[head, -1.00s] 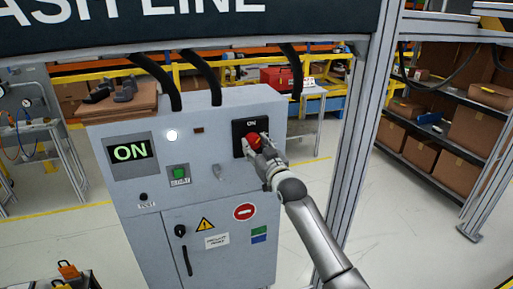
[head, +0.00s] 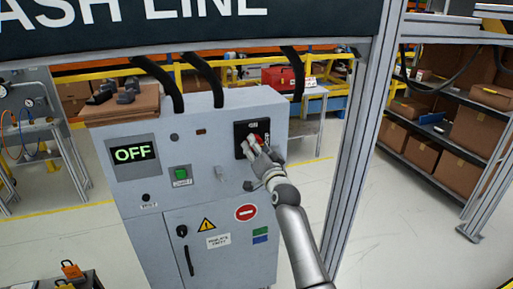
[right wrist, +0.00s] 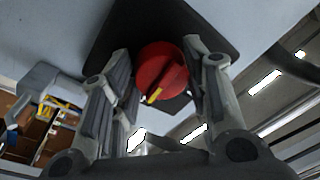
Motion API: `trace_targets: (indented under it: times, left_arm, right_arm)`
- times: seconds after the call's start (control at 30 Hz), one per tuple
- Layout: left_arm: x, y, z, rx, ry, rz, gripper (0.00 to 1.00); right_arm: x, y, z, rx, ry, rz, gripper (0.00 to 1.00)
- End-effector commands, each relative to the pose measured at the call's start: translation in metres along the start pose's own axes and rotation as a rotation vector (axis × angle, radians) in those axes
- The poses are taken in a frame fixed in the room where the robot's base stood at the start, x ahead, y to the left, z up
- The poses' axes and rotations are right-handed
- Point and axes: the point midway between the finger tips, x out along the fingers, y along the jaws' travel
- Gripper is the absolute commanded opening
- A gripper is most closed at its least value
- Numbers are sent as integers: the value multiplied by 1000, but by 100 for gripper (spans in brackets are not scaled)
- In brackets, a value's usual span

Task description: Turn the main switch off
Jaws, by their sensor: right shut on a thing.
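The main switch is a red rotary knob (right wrist: 162,66) with a yellow pointer mark, on a black plate (head: 241,130) at the upper right of the grey cabinet's front. My right gripper (head: 254,144) is at the knob and partly hides it in the head view. In the right wrist view its two fingers stand on either side of the knob, shut on it. The yellow mark points down and left there. The cabinet's display (head: 132,153) reads OFF. My left gripper is in neither view.
The grey cabinet (head: 212,260) also has a green button (head: 180,173), a small lever (head: 221,173) and a dark door handle (head: 187,250). A metal post (head: 362,150) rises right of my right arm. Black cables (head: 205,78) enter the cabinet's top.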

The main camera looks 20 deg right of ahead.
Motion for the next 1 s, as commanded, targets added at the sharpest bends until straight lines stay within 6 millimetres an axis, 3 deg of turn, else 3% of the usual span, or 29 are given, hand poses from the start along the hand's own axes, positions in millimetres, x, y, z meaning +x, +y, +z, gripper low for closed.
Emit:
trace_targets:
  times: [0.7, 0.73, 0.9, 1.0]
  left_arm:
    - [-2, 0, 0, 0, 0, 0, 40]
    - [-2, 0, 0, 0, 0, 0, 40]
    - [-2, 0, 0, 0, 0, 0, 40]
    - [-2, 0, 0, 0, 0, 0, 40]
  right_arm:
    - [0, 0, 1, 80, 4, 6, 19]
    - [0, 0, 1, 80, 4, 6, 44]
    - [0, 0, 1, 79, 4, 6, 65]
    - [0, 0, 0, 78, 4, 6, 65]
